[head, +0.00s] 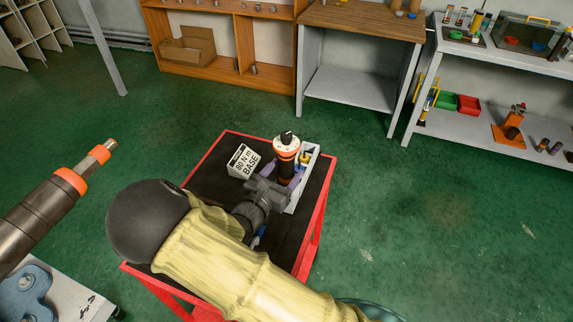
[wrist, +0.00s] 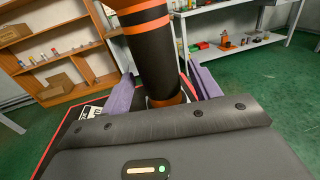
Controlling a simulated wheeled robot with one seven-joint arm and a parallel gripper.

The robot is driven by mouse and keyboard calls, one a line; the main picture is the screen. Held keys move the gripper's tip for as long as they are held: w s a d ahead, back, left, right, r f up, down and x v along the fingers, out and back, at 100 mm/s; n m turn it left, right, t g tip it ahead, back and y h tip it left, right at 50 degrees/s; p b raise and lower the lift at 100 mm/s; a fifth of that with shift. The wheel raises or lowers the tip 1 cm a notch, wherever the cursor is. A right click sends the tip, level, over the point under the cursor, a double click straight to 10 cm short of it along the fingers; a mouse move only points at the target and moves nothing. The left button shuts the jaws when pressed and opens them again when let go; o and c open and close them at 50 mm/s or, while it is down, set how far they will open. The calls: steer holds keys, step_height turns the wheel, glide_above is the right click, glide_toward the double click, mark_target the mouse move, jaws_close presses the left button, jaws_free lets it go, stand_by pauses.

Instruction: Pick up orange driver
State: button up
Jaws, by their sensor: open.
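The orange driver (head: 286,146) stands upright on the cart, with a white and orange top, a black knob and a dark body. In the wrist view the driver (wrist: 156,50) shows as a black shaft with orange bands, its top out of frame. My gripper (head: 284,181) is open at the driver's lower body. In the wrist view its two purple fingers (wrist: 163,90) stand on either side of the shaft, with a visible gap on each side. My arm hides part of the cart and the driver's foot.
A white block marked "80 N m BASE" (head: 243,161) stands left of the driver. A pale grey holder (head: 309,166) is close on its right. The cart has a red rim (head: 315,220). A dark cylindrical tool with orange bands (head: 52,208) is at left. Shelves line the back.

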steer(key=shift+x, duration=0.8)
steer(key=shift+s, duration=0.1)
steer(key=shift+r, duration=0.1)
steer(key=c, duration=1.3)
steer(key=shift+c, duration=0.2)
step_height(320, 180, up, 18)
steer(key=shift+p, duration=0.4)
